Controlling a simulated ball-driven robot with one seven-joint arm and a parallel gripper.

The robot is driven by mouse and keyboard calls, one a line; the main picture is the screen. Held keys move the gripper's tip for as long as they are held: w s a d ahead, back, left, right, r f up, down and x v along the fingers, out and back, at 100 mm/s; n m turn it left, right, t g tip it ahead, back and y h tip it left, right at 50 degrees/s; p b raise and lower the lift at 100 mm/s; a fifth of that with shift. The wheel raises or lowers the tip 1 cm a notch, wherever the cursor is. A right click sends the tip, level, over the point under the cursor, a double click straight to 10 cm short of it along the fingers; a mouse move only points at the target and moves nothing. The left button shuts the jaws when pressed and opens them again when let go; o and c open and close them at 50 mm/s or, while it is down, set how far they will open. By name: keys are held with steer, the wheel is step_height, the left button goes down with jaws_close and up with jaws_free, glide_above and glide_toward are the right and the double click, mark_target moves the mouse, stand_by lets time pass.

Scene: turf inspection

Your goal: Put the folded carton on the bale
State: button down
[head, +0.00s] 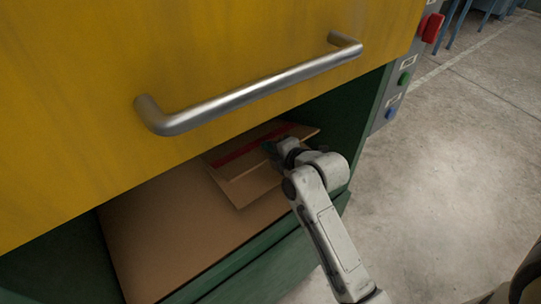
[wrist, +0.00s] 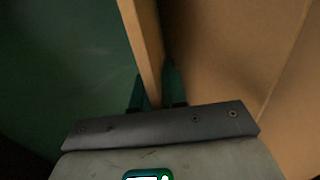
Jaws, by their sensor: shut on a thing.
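The folded carton (head: 252,184), flat brown board with a red stripe, is inside the green chamber in the head view. My gripper (head: 271,148) reaches in from the right and is shut on it. In the wrist view, the carton's edge (wrist: 147,48) stands between the two fingers of my gripper (wrist: 156,92). The bale (head: 165,235) shows as a flat brown surface in the chamber, below and left of the carton. The carton is over the bale's right part; I cannot tell whether they touch. The fingertips are small and partly hidden in the head view.
A yellow door (head: 200,60) with a steel handle (head: 255,90) hangs over the chamber opening. The green front sill (head: 240,262) runs below it. A control panel (head: 395,95) with red, green and blue buttons is at the right. Bare concrete floor (head: 460,150) lies beyond.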

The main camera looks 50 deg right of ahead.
steer(key=shift+f, duration=1.35)
steer(key=c, duration=1.2)
jaws_free()
steer(key=shift+f, duration=0.1)
steer(key=b+v, duration=0.1)
steer(key=v, duration=1.1)
steer(key=shift+a, duration=0.1)
